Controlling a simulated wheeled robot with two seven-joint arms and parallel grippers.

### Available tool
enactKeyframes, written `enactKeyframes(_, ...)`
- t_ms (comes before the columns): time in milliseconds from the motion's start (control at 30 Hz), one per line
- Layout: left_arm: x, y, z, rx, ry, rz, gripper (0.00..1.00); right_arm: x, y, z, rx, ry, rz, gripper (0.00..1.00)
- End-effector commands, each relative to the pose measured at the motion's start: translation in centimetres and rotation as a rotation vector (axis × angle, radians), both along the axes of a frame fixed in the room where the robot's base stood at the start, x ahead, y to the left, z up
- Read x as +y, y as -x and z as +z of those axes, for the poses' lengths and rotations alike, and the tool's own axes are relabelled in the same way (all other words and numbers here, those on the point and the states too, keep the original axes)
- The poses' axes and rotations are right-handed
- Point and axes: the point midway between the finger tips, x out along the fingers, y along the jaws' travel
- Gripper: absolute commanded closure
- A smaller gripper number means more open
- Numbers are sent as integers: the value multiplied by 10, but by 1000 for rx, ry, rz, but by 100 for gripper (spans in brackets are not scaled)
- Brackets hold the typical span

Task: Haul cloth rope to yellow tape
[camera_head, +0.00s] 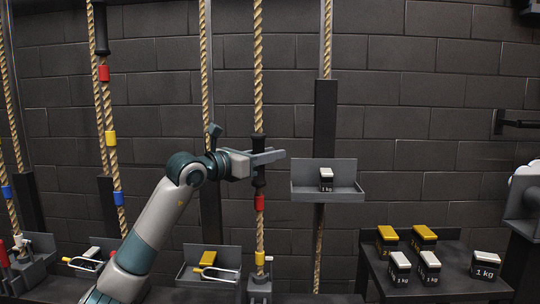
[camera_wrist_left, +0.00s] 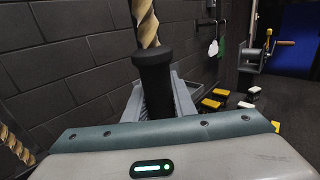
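A tan twisted rope (camera_head: 258,70) with a black sleeve (camera_head: 259,175) hangs at the centre. Below the sleeve it carries a red tape (camera_head: 259,203) and, lower, a yellow tape (camera_head: 260,258). My left gripper (camera_head: 268,156) is level with the sleeve, its fingers crossing it. The sleeve (camera_wrist_left: 155,85) stands upright just beyond the gripper body in the left wrist view. Another rope at left has a red tape (camera_head: 104,73), a yellow tape (camera_head: 111,138) and a blue tape (camera_head: 118,198). My right gripper is out of view.
A grey tray (camera_head: 345,193) with a 1 kg block (camera_head: 326,179) hangs right of the gripper. A dark table (camera_head: 375,270) at right holds several yellow and white weights. More trays stand low at left. A dark brick wall (camera_head: 420,80) is behind.

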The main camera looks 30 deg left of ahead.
Motion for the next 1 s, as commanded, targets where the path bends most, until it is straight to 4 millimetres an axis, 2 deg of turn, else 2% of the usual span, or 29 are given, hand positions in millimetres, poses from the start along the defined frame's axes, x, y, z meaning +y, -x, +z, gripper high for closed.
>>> enactKeyframes(33, 0, 0, -1, 1, 0, 0, 65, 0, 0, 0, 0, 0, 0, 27)
enactKeyframes(67, 0, 0, 0, 1, 0, 0, 58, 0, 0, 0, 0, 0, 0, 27)
enactKeyframes(567, 2, 7, 0, -1, 0, 1, 58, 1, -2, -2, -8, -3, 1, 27)
enactKeyframes(767, 7, 29, -2, -1, -3, 1, 58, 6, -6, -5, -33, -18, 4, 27)
enactKeyframes(1000, 18, 73, -4, 1, -2, 2, 58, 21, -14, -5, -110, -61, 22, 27)
